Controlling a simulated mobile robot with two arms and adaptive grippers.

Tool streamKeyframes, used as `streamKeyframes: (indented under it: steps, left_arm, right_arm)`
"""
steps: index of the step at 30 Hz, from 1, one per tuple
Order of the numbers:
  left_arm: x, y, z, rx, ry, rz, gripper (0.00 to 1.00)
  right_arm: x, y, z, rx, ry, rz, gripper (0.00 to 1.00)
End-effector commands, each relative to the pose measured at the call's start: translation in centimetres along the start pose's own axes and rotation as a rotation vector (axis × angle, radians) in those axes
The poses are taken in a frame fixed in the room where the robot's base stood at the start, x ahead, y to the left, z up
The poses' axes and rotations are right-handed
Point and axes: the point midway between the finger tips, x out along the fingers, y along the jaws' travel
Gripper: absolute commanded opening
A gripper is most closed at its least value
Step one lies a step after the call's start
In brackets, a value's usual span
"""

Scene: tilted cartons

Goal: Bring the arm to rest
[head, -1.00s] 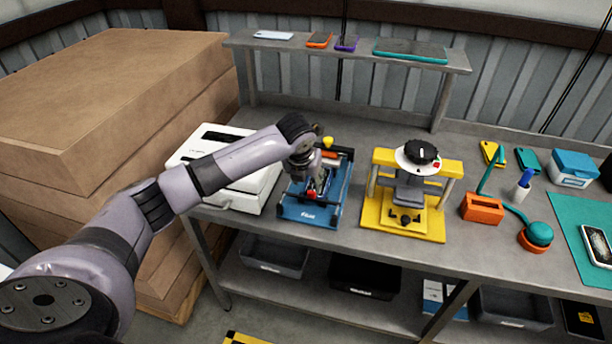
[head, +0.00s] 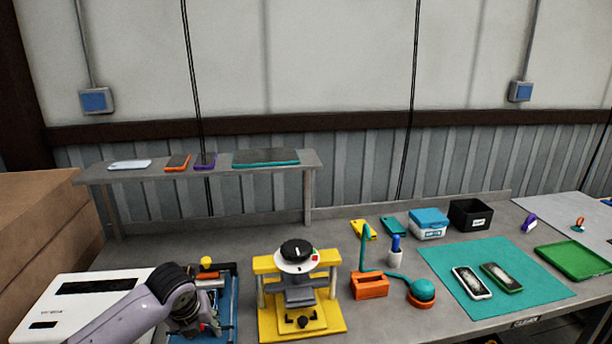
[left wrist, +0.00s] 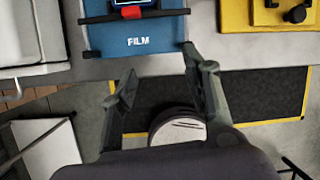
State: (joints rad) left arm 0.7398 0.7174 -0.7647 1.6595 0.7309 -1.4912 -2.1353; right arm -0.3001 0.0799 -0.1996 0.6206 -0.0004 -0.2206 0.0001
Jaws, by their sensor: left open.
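My left arm (head: 140,312) comes in from the bottom left of the head view, in front of the white box. My left gripper is at the bottom edge there, by the blue film tool (head: 228,300), and its fingers are hard to make out. In the left wrist view my left gripper (left wrist: 160,64) is open, with nothing between its fingers. They point toward the bench's front edge, and the film tool (left wrist: 138,42) lies just beyond them. Floor shows beneath the gripper. My right gripper is in neither view.
A white box (head: 75,305) stands left of the film tool and a yellow press (head: 330,322) right of it. An orange block (head: 369,286) and a teal mat (head: 530,290) with two phones lie farther right. A raised shelf (head: 215,168) holds several devices at the back.

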Motion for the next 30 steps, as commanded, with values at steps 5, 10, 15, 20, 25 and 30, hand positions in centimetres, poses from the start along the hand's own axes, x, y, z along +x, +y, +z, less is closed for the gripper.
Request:
streamKeyframes:
  steps: [5,10,15,20,25,30]
  left_arm:
    - [2.2,-4.1,-10.8,-0.401,0.085,-0.084,0.43]
    - [1.7,-5.2,-18.9,-0.922,0.165,-0.120,0.43]
    - [0.1,-3.4,-25.0,-1.489,0.219,-0.088,0.43]
    - [-1.2,-0.8,-28.1,-1.886,0.215,-0.035,0.43]
    - [-2.5,1.9,-30.4,-2.191,0.179,0.021,0.43]
    - [-3.7,4.6,-32.2,-2.450,0.119,0.072,0.43]
  right_arm:
    - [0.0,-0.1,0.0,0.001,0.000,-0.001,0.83]
    - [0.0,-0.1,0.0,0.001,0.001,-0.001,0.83]
    - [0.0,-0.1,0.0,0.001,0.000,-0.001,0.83]
    - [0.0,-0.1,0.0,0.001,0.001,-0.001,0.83]
    - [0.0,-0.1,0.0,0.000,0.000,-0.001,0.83]
    - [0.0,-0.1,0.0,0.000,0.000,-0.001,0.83]
